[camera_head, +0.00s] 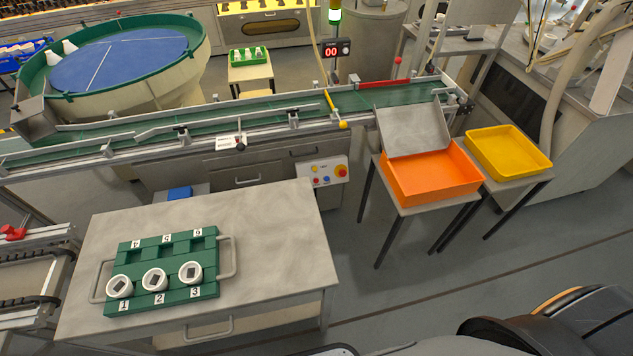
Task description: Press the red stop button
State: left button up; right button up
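A control panel (313,174) is fixed to the front of the conveyor frame, at the middle of the view. Neither of my grippers is in view, and nothing touches the panel.
A grey table (270,225) stands in front, with a green numbered rack (208,292) holding three white pieces. An orange bin (435,180) and a yellow bin (510,150) are to the right. A display (331,51) reads 00. Floor between table and orange bin is clear.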

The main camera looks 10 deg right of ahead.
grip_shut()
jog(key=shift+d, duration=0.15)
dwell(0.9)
